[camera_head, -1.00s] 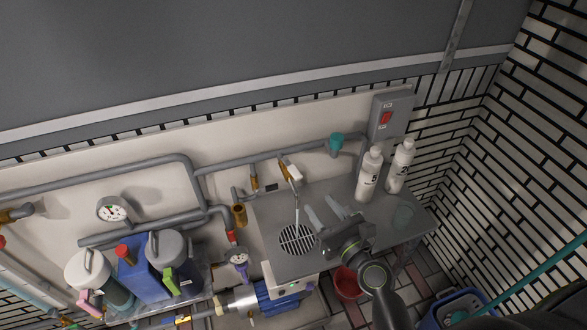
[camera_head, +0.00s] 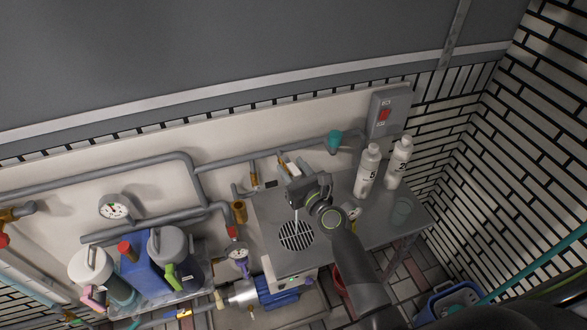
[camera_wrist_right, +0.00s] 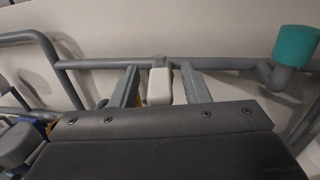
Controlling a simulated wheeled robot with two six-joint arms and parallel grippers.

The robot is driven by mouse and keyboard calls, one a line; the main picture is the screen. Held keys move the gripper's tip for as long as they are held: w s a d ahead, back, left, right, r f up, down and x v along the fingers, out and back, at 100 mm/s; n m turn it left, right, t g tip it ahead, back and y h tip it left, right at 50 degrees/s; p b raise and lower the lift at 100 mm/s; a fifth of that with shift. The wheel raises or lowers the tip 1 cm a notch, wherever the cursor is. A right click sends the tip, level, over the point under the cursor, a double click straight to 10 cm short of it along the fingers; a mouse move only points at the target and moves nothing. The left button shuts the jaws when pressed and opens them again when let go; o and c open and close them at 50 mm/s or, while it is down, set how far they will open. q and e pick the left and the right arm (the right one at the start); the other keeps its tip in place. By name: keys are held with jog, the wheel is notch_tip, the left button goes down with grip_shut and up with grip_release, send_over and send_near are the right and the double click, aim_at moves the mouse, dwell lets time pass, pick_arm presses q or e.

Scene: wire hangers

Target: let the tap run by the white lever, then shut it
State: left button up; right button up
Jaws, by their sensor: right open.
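The white lever (camera_wrist_right: 159,86) of the tap stands between the two fingers of my right gripper (camera_wrist_right: 160,88) in the right wrist view, with a gap on each side. In the head view the lever (camera_head: 286,164) shows at the wall pipe, just past my right gripper (camera_head: 290,176). The gripper is open and hides most of the tap. A thin pale streak (camera_head: 295,216) comes down below it towards the round drain grate (camera_head: 297,236); it looks like running water, but it is too small to be sure. My left gripper is not in view.
Two white bottles (camera_head: 367,172) (camera_head: 398,165) stand on the metal counter (camera_head: 378,222) right of my arm. A switch box (camera_head: 388,112) and a teal pipe cap (camera_head: 334,141) are on the wall. Jugs (camera_head: 92,266) and a blue container (camera_head: 140,270) crowd the left.

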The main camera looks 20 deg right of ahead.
grip_shut()
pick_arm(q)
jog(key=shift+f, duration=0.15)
pick_arm(e)
jog(key=shift+d, duration=0.1)
